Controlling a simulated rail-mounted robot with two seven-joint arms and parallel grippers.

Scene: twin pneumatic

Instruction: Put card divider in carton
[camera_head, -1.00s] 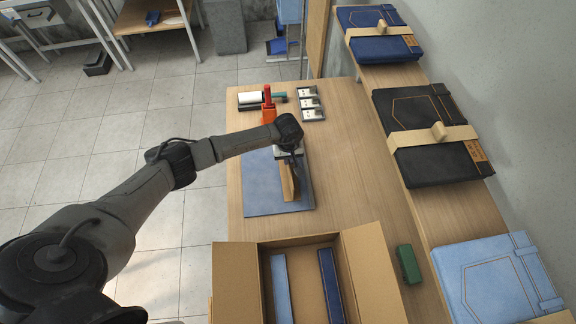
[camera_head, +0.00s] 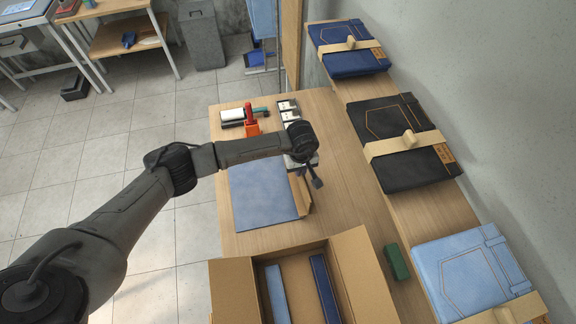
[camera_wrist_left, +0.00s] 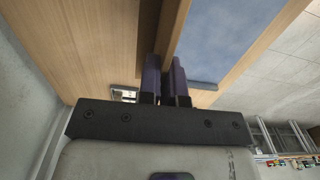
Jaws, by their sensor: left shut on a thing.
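The card divider (camera_head: 300,194) is a thin brown card standing on edge at the right side of a blue-grey mat. My left gripper (camera_head: 310,176) is shut on its upper edge. In the left wrist view, the card (camera_wrist_left: 173,30) runs up from between the dark fingers (camera_wrist_left: 165,82). Whether its lower edge touches the table or mat is unclear. The open carton (camera_head: 362,272) stands at the near end of the table. Inside it are a light blue folded piece (camera_head: 278,294) and a dark blue one (camera_head: 325,288), with a gap between. My right gripper is out of view.
The blue-grey mat (camera_head: 258,195) lies left of the divider. A red-handled tool (camera_head: 250,118), a white roller (camera_head: 232,114) and small white-and-grey boxes (camera_head: 288,105) are behind. A green block (camera_head: 397,262) sits right of the carton. Folded jeans (camera_head: 400,130) line the right shelf.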

